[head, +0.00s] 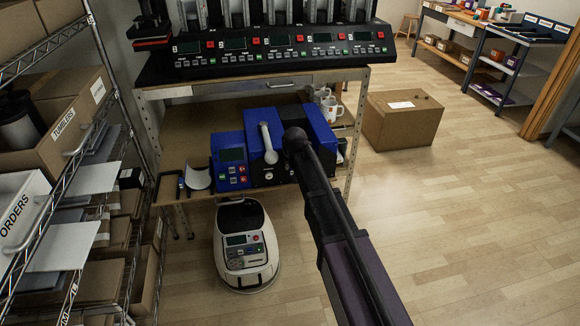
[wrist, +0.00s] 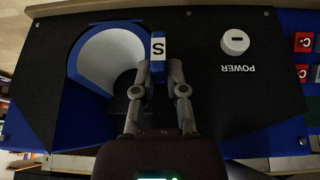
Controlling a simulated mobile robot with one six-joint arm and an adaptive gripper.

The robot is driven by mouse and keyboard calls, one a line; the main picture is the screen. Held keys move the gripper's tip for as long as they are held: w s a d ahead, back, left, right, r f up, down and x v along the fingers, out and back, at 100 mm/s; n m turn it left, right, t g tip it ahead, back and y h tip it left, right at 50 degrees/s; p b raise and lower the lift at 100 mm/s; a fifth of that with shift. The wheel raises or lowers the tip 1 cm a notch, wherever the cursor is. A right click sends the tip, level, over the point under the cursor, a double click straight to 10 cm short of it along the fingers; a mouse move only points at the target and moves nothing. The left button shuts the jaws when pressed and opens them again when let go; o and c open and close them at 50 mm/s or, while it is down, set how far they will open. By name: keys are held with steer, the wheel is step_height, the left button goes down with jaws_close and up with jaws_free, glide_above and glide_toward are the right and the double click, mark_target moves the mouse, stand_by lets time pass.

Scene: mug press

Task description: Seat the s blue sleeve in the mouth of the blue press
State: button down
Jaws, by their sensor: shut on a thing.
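The s blue sleeve shows in the wrist view as a blue tab with a white S label (wrist: 158,50). My gripper (wrist: 159,70) is shut on this tab, one finger on each side. A white curved lining with a blue rim (wrist: 100,50) lies left of the tab, at the dark opening in the black front of the blue press (wrist: 222,95). I cannot tell how deep the sleeve sits in the mouth. In the head view the blue press (head: 257,138) stands on the bench. My arm hides its right part and my gripper there.
A white lever (head: 268,140) stands on the press, beside a blue control box (head: 231,158). A white curved piece (head: 198,179) lies left of the box. White mugs (head: 331,107) stand behind right.

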jaws_free()
stand_by(0.7)
steer(key=shift+r, duration=0.2)
stand_by(0.6)
steer(key=shift+r+p, duration=3.8)
steer(key=shift+p, duration=0.2)
steer(key=s+d+m+g+p, duration=0.1)
steer(key=s+d+g, duration=0.1)
steer(key=s+d, duration=0.9)
steer(key=s+d+r+m+g+h+p, duration=0.1)
steer(key=s+d+m+g+p, duration=0.1)
steer(key=s+d, duration=1)
steer(key=s, duration=0.5)
steer(key=shift+d+r+g, duration=0.15)
steer(key=shift+r+g, duration=0.15)
steer(key=shift+g, duration=0.1)
